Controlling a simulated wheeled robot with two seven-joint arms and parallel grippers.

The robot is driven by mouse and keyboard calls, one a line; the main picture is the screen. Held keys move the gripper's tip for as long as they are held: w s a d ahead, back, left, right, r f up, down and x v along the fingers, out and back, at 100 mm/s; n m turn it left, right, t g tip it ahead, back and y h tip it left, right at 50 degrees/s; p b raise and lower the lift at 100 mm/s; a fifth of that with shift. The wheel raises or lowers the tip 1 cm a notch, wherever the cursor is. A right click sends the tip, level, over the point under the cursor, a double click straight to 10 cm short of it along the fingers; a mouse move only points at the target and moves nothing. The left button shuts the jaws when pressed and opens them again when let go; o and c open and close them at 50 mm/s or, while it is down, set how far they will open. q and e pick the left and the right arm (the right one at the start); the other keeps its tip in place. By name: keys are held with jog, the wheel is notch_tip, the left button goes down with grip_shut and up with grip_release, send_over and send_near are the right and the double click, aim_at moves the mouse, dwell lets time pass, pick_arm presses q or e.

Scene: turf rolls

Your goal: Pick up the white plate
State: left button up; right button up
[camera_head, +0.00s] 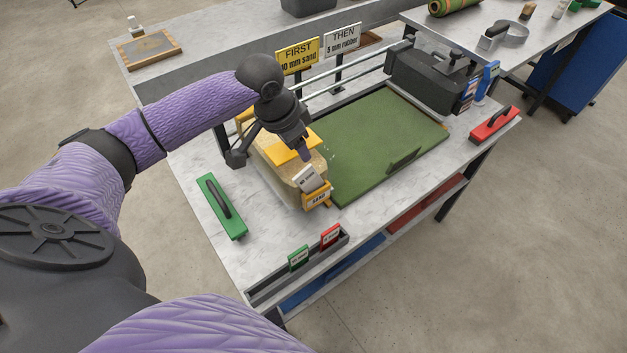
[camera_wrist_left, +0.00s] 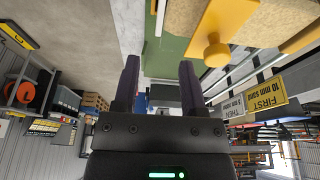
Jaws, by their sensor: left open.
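A small white plate (camera_head: 308,179) with dark lettering stands tilted at the front of the sand bin (camera_head: 272,160), just above an orange SAND label (camera_head: 317,196). I cannot tell whether a finger touches the plate. The plate is not clearly seen in the wrist view. My right gripper is not in view.
An orange trowel (camera_head: 293,148) lies on the sand; its knob shows in the wrist view (camera_wrist_left: 215,52). Green turf (camera_head: 390,135) lies right of the bin. FIRST and THEN signs (camera_head: 298,54) stand behind.

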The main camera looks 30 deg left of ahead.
aim_at(309, 165)
pick_arm(q)
jog(key=b+x, duration=0.2)
jog(key=x, duration=0.6)
jog(key=shift+w+d+f, duration=0.15)
jog(key=shift+d+f, duration=0.05)
jog(key=shift+f, duration=0.05)
jog(key=shift+r, duration=0.1)
grip_shut()
dwell(0.8)
